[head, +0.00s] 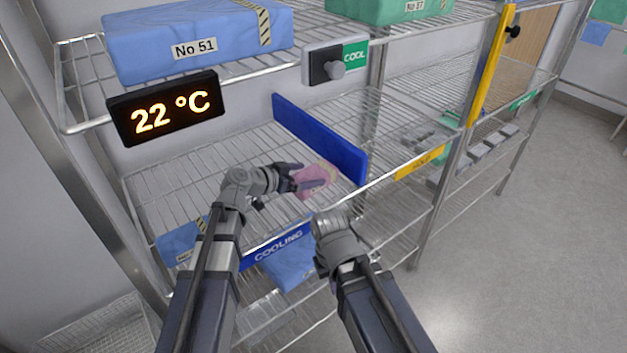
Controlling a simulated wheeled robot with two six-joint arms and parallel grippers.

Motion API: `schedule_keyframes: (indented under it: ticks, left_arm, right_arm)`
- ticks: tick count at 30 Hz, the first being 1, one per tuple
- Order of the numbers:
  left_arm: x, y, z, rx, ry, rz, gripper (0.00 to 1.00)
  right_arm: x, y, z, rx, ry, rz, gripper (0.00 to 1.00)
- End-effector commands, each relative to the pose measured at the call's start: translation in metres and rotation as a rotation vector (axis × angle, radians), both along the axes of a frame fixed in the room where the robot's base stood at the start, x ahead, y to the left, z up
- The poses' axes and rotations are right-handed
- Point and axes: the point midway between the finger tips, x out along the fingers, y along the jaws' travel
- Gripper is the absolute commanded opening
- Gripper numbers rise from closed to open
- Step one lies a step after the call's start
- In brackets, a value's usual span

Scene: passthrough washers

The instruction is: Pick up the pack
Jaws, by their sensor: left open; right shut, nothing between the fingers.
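A small pink pack (318,180) lies on the wire shelf marked COOLING (140,190), left of the upright blue divider (320,138). My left gripper (298,178) is open at the near left side of the pack, with its fingers overlapping the pack's edge. I cannot tell whether they touch it. My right gripper (328,218) is shut and empty, in front of the shelf's front edge, below and right of the pack. Its fingertips are mostly hidden behind its own wrist.
A blue wrapped pack labelled No 51 (195,40) and a green one (390,8) sit on the upper shelf. Blue packs (290,265) lie lower. Right of the divider, the HOLD shelf has bare room.

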Motion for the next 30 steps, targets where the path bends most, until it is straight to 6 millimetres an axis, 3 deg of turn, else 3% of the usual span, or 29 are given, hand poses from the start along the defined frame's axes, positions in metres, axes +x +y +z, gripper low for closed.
schedule_keyframes:
  ticks: [5, 12, 30]
  left_arm:
    - [0.017, -0.019, -0.010, 0.000, 0.001, -0.002, 1.00]
    - [0.017, -0.021, -0.009, -0.001, 0.000, 0.000, 1.00]
    - [0.017, -0.021, -0.010, -0.001, 0.001, -0.001, 0.34]
  right_arm:
    - [0.000, 0.000, -0.010, 0.000, 0.000, 0.000, 0.00]
    - [0.000, 0.000, -0.009, 0.000, 0.000, 0.000, 0.00]
    - [0.000, 0.000, -0.009, 0.000, 0.000, 0.000, 0.00]
